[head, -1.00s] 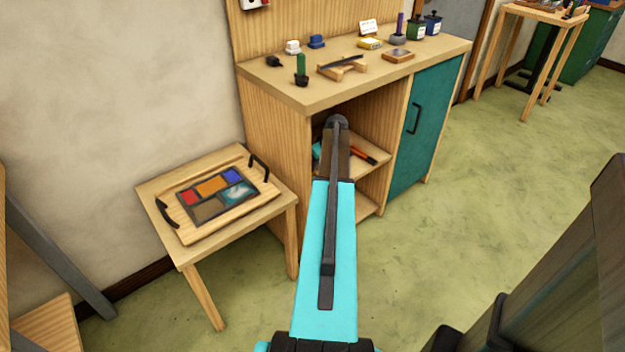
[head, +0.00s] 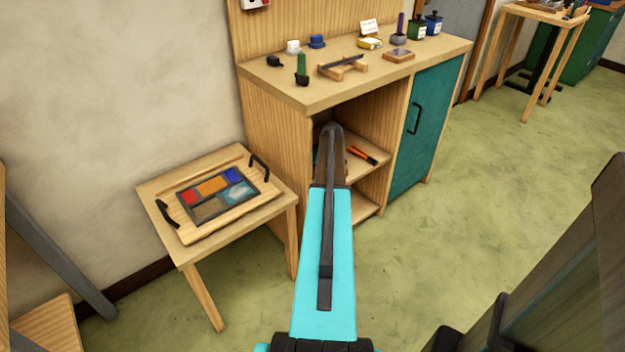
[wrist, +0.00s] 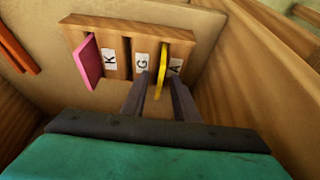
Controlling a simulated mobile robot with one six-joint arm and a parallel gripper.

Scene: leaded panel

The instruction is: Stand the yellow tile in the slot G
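In the wrist view a wooden rack (wrist: 149,33) on a shelf has three slots with labels K, G and A. The yellow tile (wrist: 161,66) stands upright at the slot between the G and A labels, the one just left of the A label. The slot just left of the G label (wrist: 141,62) looks empty. My gripper (wrist: 160,78) is open, with one finger on each side of the yellow tile's near end and small gaps seeming to show. The tile's foot is hidden. In the head view my arm hides the rack, tile and fingers.
A pink tile (wrist: 88,62) stands in the slot left of the K label. Orange-handled tools (head: 361,155) lie on the shelf, right of my arm. Cabinet walls (wrist: 275,50) stand close around my gripper. A side table (head: 155,187) bears a tray with a coloured panel.

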